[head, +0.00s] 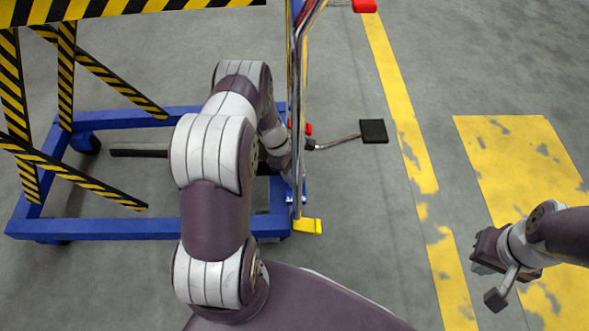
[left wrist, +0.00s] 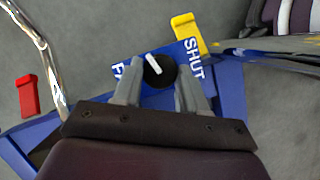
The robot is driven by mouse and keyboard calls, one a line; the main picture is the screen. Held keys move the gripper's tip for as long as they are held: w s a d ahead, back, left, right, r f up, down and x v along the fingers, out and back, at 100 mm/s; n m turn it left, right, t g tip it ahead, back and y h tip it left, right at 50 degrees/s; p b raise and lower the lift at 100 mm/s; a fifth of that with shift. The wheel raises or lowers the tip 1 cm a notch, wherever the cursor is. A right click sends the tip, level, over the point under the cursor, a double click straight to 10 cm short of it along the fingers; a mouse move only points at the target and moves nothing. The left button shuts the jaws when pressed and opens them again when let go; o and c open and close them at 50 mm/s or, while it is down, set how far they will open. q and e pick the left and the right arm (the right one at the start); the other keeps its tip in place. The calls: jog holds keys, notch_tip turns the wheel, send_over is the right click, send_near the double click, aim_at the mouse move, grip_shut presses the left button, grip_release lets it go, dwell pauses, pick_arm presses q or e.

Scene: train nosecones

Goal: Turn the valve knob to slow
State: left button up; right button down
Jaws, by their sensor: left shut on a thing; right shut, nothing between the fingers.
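The black round valve knob (left wrist: 158,70) sits on a blue plate (left wrist: 180,52) in the left wrist view. Its white pointer tilts up and slightly left. White lettering "SHUT" shows right of the knob, and partly hidden lettering starting with "FA" shows left. My left gripper (left wrist: 158,84) has a grey finger on each side of the knob and is shut on it. In the head view, my left arm and the cart's upright hide the left gripper and knob. My right gripper (head: 486,258) is shut and empty at the right, above the floor.
A blue wheeled frame (head: 180,228) with striped black-yellow bars (head: 66,75) stands left. Its chrome rail (head: 299,100) rises near my left arm. A yellow tab (head: 308,226), a red lever (left wrist: 27,95) and a black pedal (head: 374,131) are nearby. Floor at the right is clear.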

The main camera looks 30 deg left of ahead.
pick_arm(q)
jog(key=shift+w+m+g+p, duration=0.1)
jog(key=shift+m+g+p, duration=0.45)
jog(key=shift+m, duration=0.95)
jog(key=o, duration=1.1)
jog(key=shift+c, duration=0.2)
jog(key=p+v, duration=0.6)
jog(key=v, duration=0.6)
jog(key=shift+r, duration=0.35)
jog(key=shift+w, duration=0.15)
